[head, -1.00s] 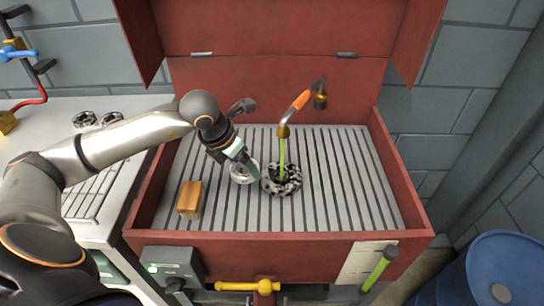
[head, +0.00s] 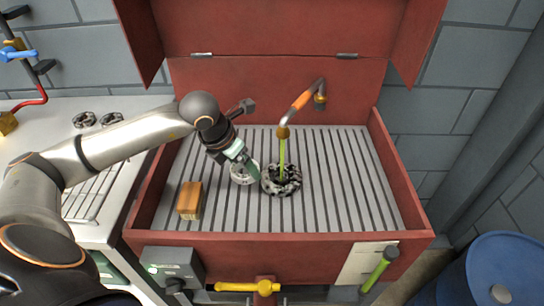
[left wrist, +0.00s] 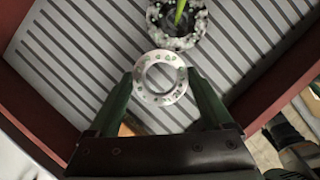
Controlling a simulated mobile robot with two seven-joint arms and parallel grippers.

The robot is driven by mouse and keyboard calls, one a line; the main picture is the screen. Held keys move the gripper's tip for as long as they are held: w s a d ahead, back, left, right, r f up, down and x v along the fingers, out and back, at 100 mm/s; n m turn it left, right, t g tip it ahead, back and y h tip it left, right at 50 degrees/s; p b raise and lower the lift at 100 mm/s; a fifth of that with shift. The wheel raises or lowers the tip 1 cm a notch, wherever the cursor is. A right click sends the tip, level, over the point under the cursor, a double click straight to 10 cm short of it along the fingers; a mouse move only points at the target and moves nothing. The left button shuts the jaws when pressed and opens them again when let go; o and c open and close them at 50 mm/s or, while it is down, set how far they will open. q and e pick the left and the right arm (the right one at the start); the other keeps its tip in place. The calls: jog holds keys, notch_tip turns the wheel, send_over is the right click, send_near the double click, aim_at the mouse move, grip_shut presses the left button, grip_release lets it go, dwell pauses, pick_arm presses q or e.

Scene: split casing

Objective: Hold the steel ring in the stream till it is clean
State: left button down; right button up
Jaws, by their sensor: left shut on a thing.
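My left gripper (head: 249,168) is shut on the steel ring (head: 236,176), a pale ring held just above the slatted grate. In the left wrist view the ring (left wrist: 160,99) sits between the two green fingers, its face dotted with grey-green spots. The yellow-green stream (head: 282,153) falls from the nozzle (head: 283,131) to the right of the ring.
The red basin (head: 280,243) has raised walls and an open lid behind. An orange-brown block (head: 189,200) lies on the grate at left. The grate's right half is clear. Dark rings (head: 84,119) lie on the left bench. A blue drum (head: 500,262) stands at right.

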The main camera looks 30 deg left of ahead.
pick_arm(q)
jog(key=shift+r, duration=0.1)
jog(key=shift+s+a+r+b, duration=0.2)
jog(key=shift+s+a+r, duration=0.2)
jog(key=shift+s+r, duration=0.4)
jog(key=shift+s+a+r+b, duration=0.15)
jog(key=shift+s+a+r, duration=0.35)
jog(key=shift+s, duration=0.45)
jog(key=shift+s+r, duration=0.45)
jog(key=shift+r, duration=0.05)
jog(key=shift+s+r, duration=0.1)
jog(key=shift+r, duration=0.05)
